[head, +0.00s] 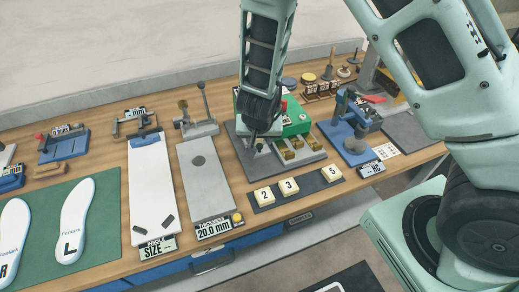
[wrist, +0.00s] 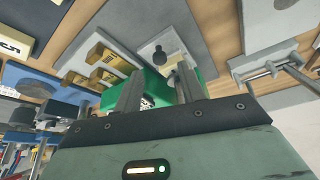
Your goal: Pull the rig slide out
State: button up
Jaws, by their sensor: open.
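A rig with a green housing (head: 296,118) stands on a dark grey base plate (head: 240,158) in the middle of the bench. The housing also shows behind my fingers in the wrist view (wrist: 155,85). A small black knob (head: 259,147) stands on a pale plate of the rig; it shows in the wrist view (wrist: 158,56) too, beyond the fingertips. I take this pale plate (wrist: 178,42) for the slide, but cannot be sure. My gripper (head: 263,136) points down just above the knob. In the wrist view its two fingers (wrist: 160,88) are apart with nothing held between them.
Grey blocks with brass pieces (head: 290,155) sit right of the knob. Numbered tiles (head: 289,187) lie on a dark strip in front. A grey thickness gauge (head: 205,180) with a tall lever is at left, a blue press (head: 352,125) at right.

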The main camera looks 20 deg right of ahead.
aim_at(260, 145)
jog(key=shift+b+x, duration=0.3)
jog(key=shift+x, duration=1.7)
